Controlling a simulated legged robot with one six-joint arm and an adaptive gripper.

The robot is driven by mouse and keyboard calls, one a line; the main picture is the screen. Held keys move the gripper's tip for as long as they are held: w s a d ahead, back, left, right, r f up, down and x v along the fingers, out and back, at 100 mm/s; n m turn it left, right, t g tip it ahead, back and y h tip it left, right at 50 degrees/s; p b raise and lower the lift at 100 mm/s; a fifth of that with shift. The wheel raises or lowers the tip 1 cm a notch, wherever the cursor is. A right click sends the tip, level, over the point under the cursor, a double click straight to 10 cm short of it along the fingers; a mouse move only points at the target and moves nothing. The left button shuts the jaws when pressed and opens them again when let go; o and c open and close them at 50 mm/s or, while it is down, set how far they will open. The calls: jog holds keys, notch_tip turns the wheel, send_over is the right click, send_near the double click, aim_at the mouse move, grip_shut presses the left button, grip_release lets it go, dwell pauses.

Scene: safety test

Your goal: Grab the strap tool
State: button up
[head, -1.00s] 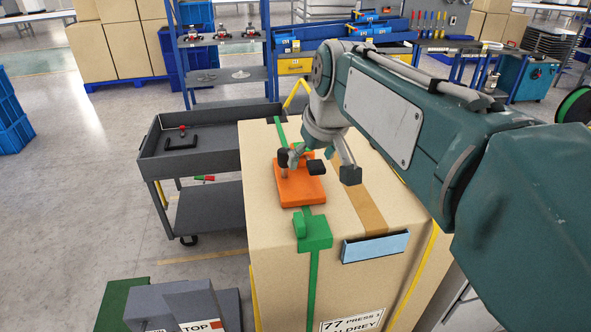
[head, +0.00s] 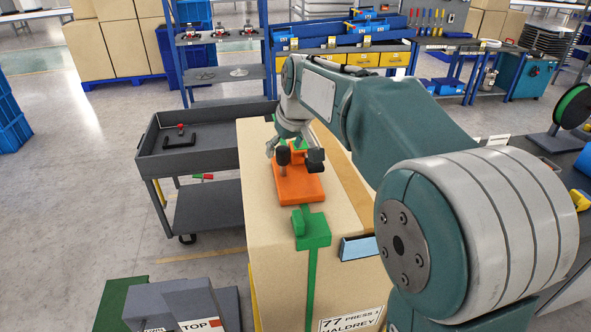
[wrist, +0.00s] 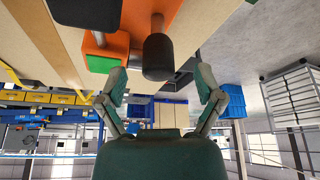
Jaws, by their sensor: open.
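The strap tool (head: 299,187) is an orange block with a black knob (head: 283,156) on a short post and another dark part beside it. It sits on top of the large carton (head: 262,200), over the green strap (head: 314,270). My gripper (head: 288,143) is at the tool's far end, close to the knob; its fingers are partly hidden. In the wrist view my gripper (wrist: 160,92) is open, its two fingers spread apart. The black knob (wrist: 158,57) shows between and just beyond them, with the orange block (wrist: 115,42) behind. I cannot tell whether any finger touches it.
A green buckle-like piece (head: 312,229) and a blue piece (head: 359,248) lie near the carton's front edge. A grey cart (head: 205,158) stands close on the left. A shelf rack (head: 227,76) and workbenches are behind. Open floor lies at the left.

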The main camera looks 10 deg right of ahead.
aim_at(296, 164)
jog(key=x, duration=0.3)
jog(key=shift+w+f, duration=0.15)
jog(key=shift+f, duration=0.2)
grip_shut()
jog(key=shift+r, duration=0.15)
